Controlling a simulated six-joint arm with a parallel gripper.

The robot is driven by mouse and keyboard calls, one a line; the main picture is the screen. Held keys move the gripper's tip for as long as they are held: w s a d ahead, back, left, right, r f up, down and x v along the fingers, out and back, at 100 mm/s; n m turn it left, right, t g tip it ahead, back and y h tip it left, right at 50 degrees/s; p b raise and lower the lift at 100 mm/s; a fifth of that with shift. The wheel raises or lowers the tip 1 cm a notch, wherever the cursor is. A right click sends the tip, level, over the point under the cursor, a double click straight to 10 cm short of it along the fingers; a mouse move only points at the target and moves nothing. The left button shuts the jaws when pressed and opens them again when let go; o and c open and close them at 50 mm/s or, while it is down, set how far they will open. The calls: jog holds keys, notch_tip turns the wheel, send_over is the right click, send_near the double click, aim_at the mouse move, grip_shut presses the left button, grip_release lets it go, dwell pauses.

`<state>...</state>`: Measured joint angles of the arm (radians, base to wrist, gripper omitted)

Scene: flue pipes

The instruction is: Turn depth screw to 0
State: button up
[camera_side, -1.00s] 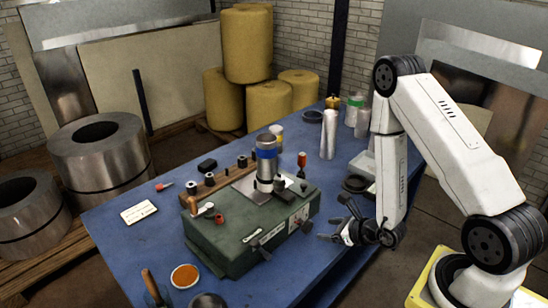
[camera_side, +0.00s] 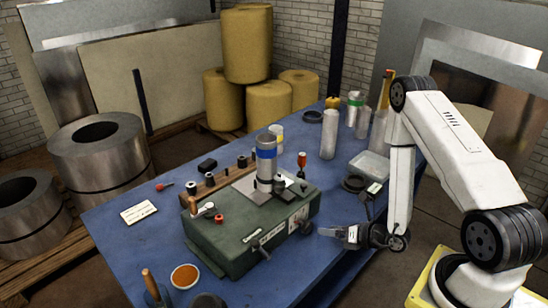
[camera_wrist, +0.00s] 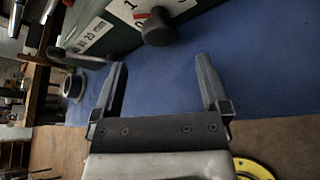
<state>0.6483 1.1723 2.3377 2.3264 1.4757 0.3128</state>
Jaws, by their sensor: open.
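A green machine box (camera_side: 255,228) stands on the blue bench. On its front face, a white numbered plate (camera_side: 298,217) carries a dark knob, which shows in the wrist view as a black knob (camera_wrist: 157,27) beside digits 1 and 0 and a red part. I cannot read its setting. A second numbered plate (camera_wrist: 92,34) has a lever (camera_wrist: 82,57) below it. Which of these is the depth screw is not labelled legibly. My gripper (camera_side: 325,231) is open and empty, right of the box and apart from it. In the wrist view its fingers (camera_wrist: 161,75) straddle bare blue bench, below the knob.
A metal cylinder with a blue band (camera_side: 265,155) stands on the box. A clear tray (camera_side: 370,166), dark rings and several cans sit on the bench to the right. An orange-filled dish (camera_side: 185,276) and a card (camera_side: 138,212) lie to the left.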

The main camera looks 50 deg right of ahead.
aim_at(310, 228)
jog(key=shift+s+f+m+t+y, duration=0.1)
jog(key=shift+m+t+y, duration=0.2)
jog(key=shift+m, duration=0.2)
jog(key=shift+x, duration=3.85)
jog(key=shift+d, duration=0.1)
jog(key=c, duration=1.3)
